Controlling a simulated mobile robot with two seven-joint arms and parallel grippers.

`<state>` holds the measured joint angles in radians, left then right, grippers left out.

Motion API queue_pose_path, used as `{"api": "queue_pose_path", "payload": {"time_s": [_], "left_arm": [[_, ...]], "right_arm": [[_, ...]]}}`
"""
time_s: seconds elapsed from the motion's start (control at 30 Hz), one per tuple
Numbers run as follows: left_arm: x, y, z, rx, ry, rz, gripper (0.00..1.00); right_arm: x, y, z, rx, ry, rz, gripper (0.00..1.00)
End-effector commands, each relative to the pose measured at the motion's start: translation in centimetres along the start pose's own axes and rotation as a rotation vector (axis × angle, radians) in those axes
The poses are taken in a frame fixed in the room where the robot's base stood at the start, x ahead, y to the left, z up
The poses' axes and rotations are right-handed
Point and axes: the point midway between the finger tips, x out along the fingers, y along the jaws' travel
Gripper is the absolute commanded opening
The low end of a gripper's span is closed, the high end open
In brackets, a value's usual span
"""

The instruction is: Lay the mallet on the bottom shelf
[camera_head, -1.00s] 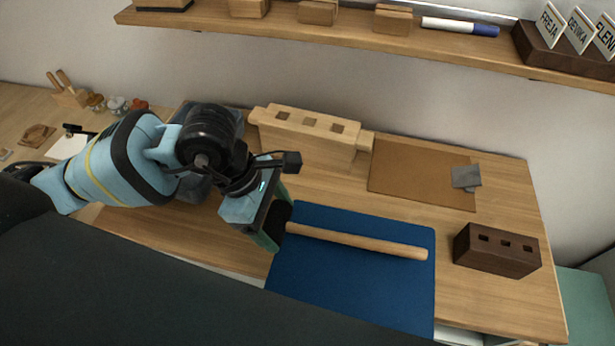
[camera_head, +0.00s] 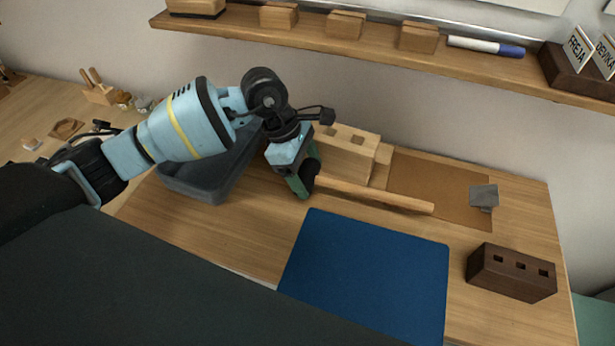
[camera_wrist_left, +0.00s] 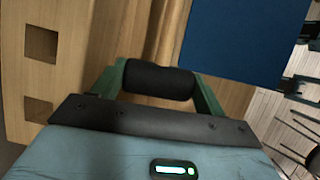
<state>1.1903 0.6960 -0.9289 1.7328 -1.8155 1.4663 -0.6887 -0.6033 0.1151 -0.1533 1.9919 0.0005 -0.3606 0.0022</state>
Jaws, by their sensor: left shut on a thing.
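My left gripper (camera_head: 305,178) is shut on the dark head of the mallet (camera_head: 375,194). The mallet's pale wooden handle points to the right, above the table behind the blue mat. In the left wrist view the black mallet head (camera_wrist_left: 160,81) sits between the green fingers. A wooden wall shelf (camera_head: 350,40) runs along the top of the head view; I cannot tell whether other shelves lie above or below it. My right gripper is not in view.
The wall shelf carries several wooden blocks, a marker (camera_head: 485,46) and a name-card holder (camera_head: 578,75). A pale slotted block (camera_head: 347,160) stands close behind the gripper. The blue mat (camera_head: 368,270) is clear. A dark slotted block (camera_head: 511,272) is at right, a grey tray (camera_head: 205,180) at left.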

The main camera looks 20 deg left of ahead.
Motion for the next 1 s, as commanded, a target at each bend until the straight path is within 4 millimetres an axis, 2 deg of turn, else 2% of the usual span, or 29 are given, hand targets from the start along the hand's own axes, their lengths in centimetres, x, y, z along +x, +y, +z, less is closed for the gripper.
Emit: {"api": "queue_pose_path", "payload": {"time_s": [0.13,0.3,0.4,0.77,0.8,0.87,1.0], "left_arm": [[0.0,1.0,-0.1,-0.001,-0.002,0.001,0.43],[2.5,0.8,-1.1,-0.001,-0.001,0.0,0.43],[3.1,0.8,-1.4,0.0,-0.002,0.002,0.43],[3.6,0.8,-1.6,0.0,-0.001,0.0,0.43],[3.6,0.7,-1.6,0.0,0.0,0.0,0.75],[3.5,0.7,-1.6,0.0,0.0,0.0,0.82],[3.5,0.8,-1.6,0.0,0.0,0.0,0.82]], "right_arm": [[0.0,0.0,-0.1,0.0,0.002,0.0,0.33],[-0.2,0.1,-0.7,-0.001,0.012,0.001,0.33],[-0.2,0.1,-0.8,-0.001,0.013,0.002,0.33],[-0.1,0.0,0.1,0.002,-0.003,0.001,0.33],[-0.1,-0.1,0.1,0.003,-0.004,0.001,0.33],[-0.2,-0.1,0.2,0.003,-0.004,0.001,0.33],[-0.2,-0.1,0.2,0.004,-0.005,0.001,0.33]]}}
